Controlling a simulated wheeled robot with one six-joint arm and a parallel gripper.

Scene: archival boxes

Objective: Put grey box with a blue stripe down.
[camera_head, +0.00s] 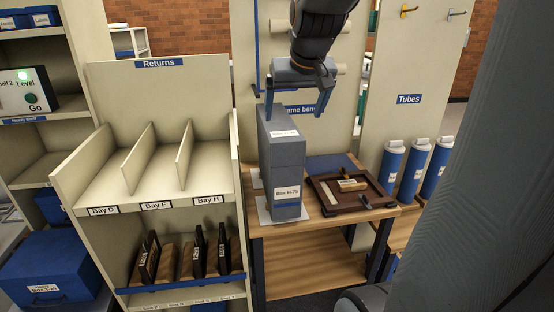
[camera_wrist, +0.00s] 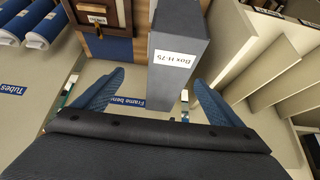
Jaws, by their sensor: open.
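The grey box (camera_head: 288,160) labelled "Box H-75" stands upright on a white sheet (camera_head: 265,214) at the left end of the wooden bench. The box (camera_wrist: 180,45) also shows in the wrist view, between the two blue fingers. My gripper (camera_head: 296,106) is open at the top of the box, with one finger on either side. In the wrist view my gripper (camera_wrist: 158,78) shows gaps between its fingers and the box, so it does not hold it.
A wooden tray (camera_head: 375,206) with small pieces lies right of the box, by a blue mat (camera_head: 330,162). Blue tubes (camera_head: 414,165) stand further right. The Returns rack (camera_head: 150,75) with bays D, F and H is close on the left. A panel rises behind the bench.

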